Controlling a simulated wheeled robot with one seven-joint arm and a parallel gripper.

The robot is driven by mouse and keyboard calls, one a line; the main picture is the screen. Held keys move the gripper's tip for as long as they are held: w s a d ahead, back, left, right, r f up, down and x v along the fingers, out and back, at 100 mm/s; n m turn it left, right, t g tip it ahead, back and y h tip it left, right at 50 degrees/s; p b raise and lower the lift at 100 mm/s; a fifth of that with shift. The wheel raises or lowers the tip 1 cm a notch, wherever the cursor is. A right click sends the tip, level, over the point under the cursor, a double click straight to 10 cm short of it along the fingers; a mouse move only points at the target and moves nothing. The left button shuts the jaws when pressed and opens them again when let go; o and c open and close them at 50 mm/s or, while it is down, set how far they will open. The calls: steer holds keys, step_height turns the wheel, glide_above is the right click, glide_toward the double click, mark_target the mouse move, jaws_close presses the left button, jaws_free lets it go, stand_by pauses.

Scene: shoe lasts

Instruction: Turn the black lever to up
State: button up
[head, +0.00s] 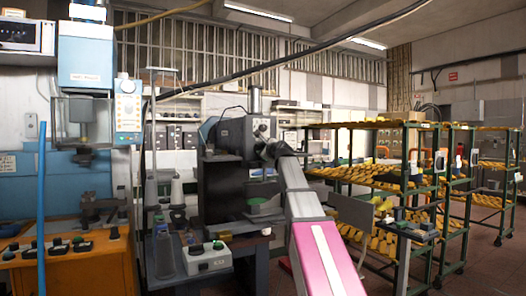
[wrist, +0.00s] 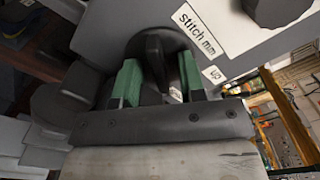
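The black lever (wrist: 155,55) stands out from a grey machine panel in the wrist view. A white label reading "up" (wrist: 213,75) is to its right, with a "stitch mm" label (wrist: 197,32) above. My gripper (wrist: 159,80) has green fingertips, one on each side of the lever, with gaps visible between. It looks open around the lever, not clamped on it. In the head view my arm reaches up to the dark machine (head: 222,180), with my gripper (head: 268,152) at its upper right front. The lever is too small and covered to make out there.
A round black knob (wrist: 278,8) sits on the panel above right of the lever. Green racks with yellow shoe lasts (head: 385,175) stand to the right. A blue machine (head: 85,60) and an orange bench (head: 75,265) are at left.

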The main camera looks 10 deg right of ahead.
jaws_close()
steer(key=shift+n, duration=0.3)
steer(key=n, duration=1.3)
steer(key=shift+n, duration=0.3)
stand_by(0.4)
